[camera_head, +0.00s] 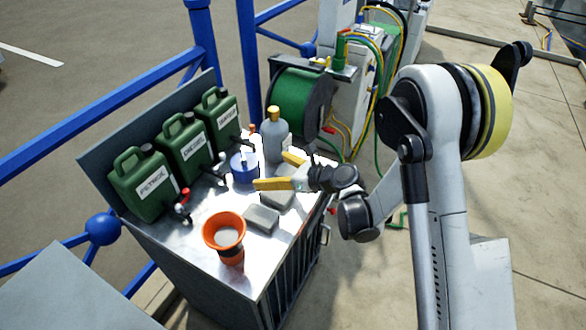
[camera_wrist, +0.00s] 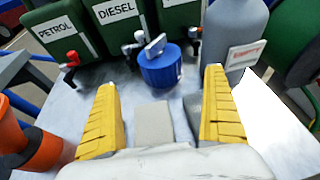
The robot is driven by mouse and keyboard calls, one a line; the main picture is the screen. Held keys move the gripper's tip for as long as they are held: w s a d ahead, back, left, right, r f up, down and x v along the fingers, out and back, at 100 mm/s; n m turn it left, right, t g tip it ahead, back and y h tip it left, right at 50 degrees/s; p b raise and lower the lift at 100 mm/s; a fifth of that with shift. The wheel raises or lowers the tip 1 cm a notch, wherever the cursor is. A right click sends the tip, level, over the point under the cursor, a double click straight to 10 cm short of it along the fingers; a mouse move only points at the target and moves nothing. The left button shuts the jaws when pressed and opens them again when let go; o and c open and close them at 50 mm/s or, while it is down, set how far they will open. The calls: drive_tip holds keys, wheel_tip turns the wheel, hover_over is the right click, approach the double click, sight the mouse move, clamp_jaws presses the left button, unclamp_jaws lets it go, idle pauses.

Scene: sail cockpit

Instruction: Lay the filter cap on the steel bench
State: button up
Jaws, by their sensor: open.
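A blue round cap (camera_head: 244,168) with a grey bar handle on top, which I take for the filter cap, stands upright toward the back of the steel bench (camera_head: 195,235). In the wrist view the blue cap (camera_wrist: 160,70) is ahead of my gripper, centred between the yellow fingertips. My gripper (camera_head: 270,170) is open and empty, above the bench on the cap's right side. The fingers do not appear to touch the cap. I cannot tell whether the cap rests directly on the steel.
Green fuel cans (camera_head: 184,147) with taps line the back. A grey bottle (camera_head: 275,138) stands beyond the cap. Grey blocks (camera_head: 261,219) lie under my gripper. An orange funnel (camera_head: 224,232) stands at the front. Some bare steel shows between them.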

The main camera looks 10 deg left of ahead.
drive_tip(key=s+d+r+n+h, duration=0.3)
drive_tip(key=s+d+r+n, duration=0.1)
drive_tip(key=d+r+n, duration=0.25)
drive_tip(key=s+d+r+n+h, duration=0.3)
drive_tip(key=d+r+n, duration=0.2)
drive_tip(key=d+r, duration=0.3)
drive_tip(key=s+d+r+n+h, duration=0.2)
drive_tip(key=s+d+n+h, duration=0.3)
drive_tip(key=s+d+n, duration=0.7)
drive_tip(key=s+d, duration=0.4)
drive_tip(key=s, duration=0.2)
drive_tip(key=shift+d+r+t+h, duration=0.2)
drive_tip(key=shift+d+t+h, duration=0.1)
drive_tip(key=shift+d+h, duration=0.1)
